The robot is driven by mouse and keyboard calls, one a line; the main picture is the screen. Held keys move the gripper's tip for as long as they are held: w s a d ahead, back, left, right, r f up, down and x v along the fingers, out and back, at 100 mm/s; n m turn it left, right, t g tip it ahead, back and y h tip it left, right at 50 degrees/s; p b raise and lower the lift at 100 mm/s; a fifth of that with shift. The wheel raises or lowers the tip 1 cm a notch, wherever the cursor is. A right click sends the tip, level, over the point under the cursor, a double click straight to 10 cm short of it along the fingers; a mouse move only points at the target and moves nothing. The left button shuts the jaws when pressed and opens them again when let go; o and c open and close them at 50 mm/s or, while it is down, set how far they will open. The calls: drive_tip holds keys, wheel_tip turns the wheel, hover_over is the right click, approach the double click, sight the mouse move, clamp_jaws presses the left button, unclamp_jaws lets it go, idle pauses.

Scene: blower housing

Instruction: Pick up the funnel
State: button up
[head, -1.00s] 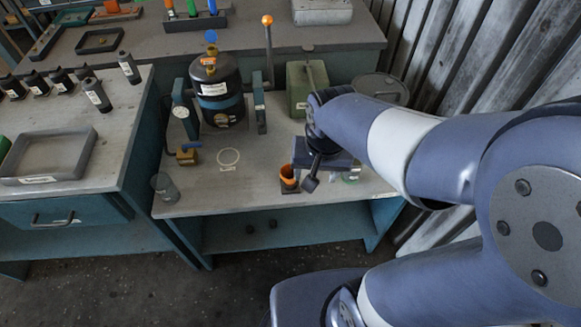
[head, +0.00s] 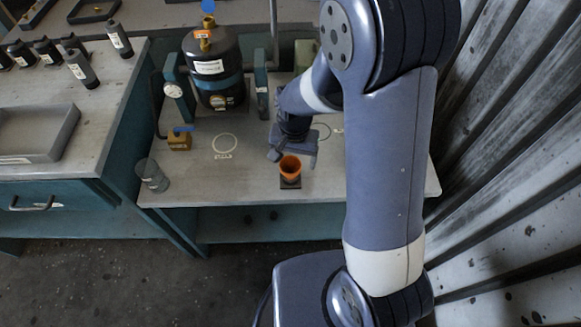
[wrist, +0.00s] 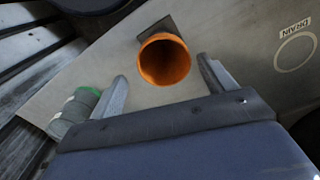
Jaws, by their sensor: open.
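The orange funnel (head: 290,168) stands on a small dark base near the front edge of the low bench. In the wrist view the funnel's round mouth (wrist: 165,60) faces the camera, just beyond and between my two fingertips. My gripper (head: 292,158) is beside the funnel on its far side in the head view. It is open and empty in the wrist view (wrist: 162,72), with a finger to either side of the funnel's line. The funnel's lower part is hidden by its own rim in the wrist view.
A green-topped container (wrist: 78,108) is close to the left finger in the wrist view. A clear cup (head: 152,175) stands at the bench's left front corner. A black tank (head: 213,68) stands behind. The marked "DRAIN" circle (head: 225,143) is bare. A corrugated wall (head: 510,170) rises at right.

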sight(291, 163)
drive_tip(key=shift+s+a+f, duration=0.1)
drive_tip(key=shift+a+f, duration=0.15)
drive_tip(key=shift+f, duration=1.1)
drive_tip(key=shift+a+f, duration=0.2)
drive_tip(key=shift+f, duration=1.1)
drive_tip(key=c, duration=0.8)
drive_tip(key=shift+c, duration=0.2)
drive_tip(key=shift+r, duration=0.15)
